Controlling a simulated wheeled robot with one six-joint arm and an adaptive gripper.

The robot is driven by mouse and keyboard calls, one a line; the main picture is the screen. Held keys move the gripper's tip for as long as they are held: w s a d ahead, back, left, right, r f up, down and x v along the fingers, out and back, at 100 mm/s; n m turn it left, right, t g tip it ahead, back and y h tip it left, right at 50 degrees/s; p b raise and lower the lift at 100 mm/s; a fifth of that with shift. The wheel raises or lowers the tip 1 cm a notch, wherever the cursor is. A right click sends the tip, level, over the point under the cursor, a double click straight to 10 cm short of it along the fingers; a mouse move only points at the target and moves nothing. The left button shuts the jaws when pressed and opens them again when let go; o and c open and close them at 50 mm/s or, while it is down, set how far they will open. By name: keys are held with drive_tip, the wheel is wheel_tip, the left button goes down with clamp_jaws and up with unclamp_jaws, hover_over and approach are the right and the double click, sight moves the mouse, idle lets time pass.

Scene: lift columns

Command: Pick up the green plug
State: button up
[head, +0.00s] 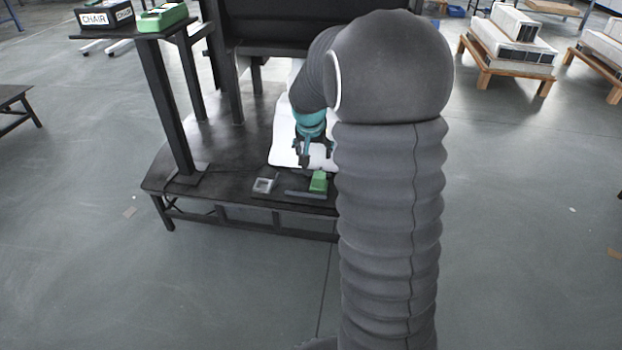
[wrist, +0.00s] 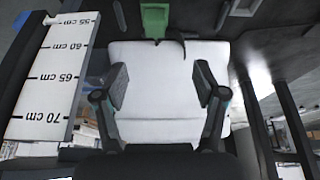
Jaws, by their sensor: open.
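The green plug (head: 318,181) stands near the front edge of a dark low table, on a dark strip. In the wrist view the green plug (wrist: 155,18) shows at the top edge, partly cut off by the frame. My gripper (head: 304,160) is above the table, just behind and slightly left of the plug in the head view. In the wrist view my gripper (wrist: 160,84) has its two fingers wide apart with nothing between them, over a white panel (wrist: 160,60). The gripper and the plug are apart.
A small grey square holder (head: 264,185) sits left of the plug. A dark post (head: 165,100) rises at the table's left, bearing a shelf with a green case (head: 162,17) and a CHAIR box (head: 100,18). A ruler (wrist: 52,80) stands at left in the wrist view.

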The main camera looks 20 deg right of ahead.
drive_tip(key=b, duration=0.1)
approach(319, 175)
drive_tip(key=x, duration=0.5)
drive_tip(key=shift+w+a+f, duration=0.15)
drive_tip(key=shift+w+f, duration=0.05)
drive_tip(key=shift+w, duration=0.15)
drive_tip(key=shift+s+b+x, duration=0.15)
drive_tip(key=shift+b+x, duration=0.15)
drive_tip(key=shift+x, duration=1.05)
drive_tip(key=shift+s+b+x, duration=0.15)
drive_tip(key=shift+b+x, duration=0.1)
drive_tip(key=shift+x, duration=1.1)
drive_tip(key=c, duration=1.2)
